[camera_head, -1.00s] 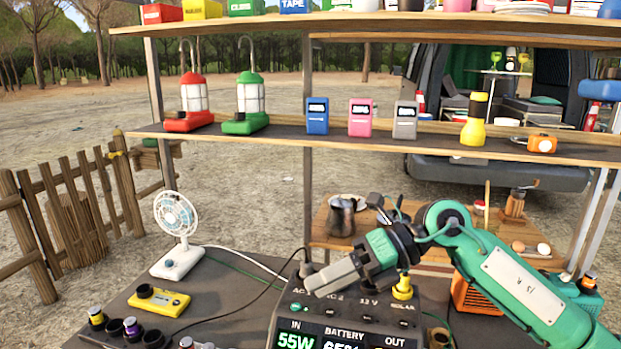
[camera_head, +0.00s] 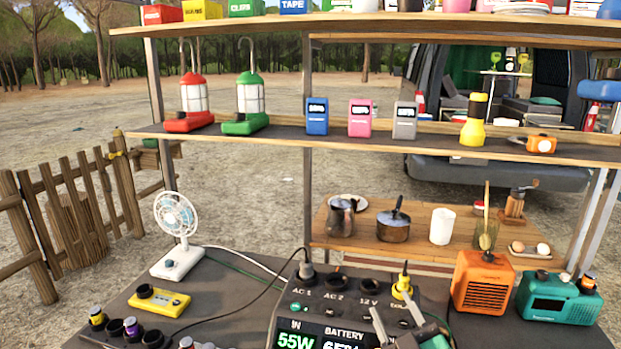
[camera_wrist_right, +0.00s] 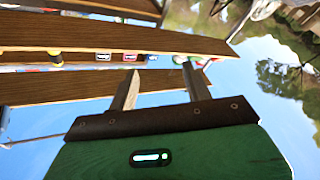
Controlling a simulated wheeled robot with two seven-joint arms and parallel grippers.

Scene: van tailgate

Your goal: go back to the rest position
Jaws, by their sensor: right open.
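My right gripper (camera_head: 397,325) is low at the bottom edge of the head view, in front of the right side of the power station (camera_head: 350,302). Its grey fingers are apart, and most of the arm is out of the picture. In the right wrist view the two fingers (camera_wrist_right: 160,72) stand apart with nothing between them. A black plug (camera_head: 306,268) sits at the AC 1 socket, and a yellow plug (camera_head: 402,283) sits at the solar socket. My left gripper is not in view.
A shelf (camera_head: 350,143) with lanterns, small boxes and a flashlight crosses above the bench. A fan (camera_head: 177,240) and a yellow device (camera_head: 160,301) are left. An orange heater-like box (camera_head: 484,284) and a teal radio (camera_head: 556,300) are right.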

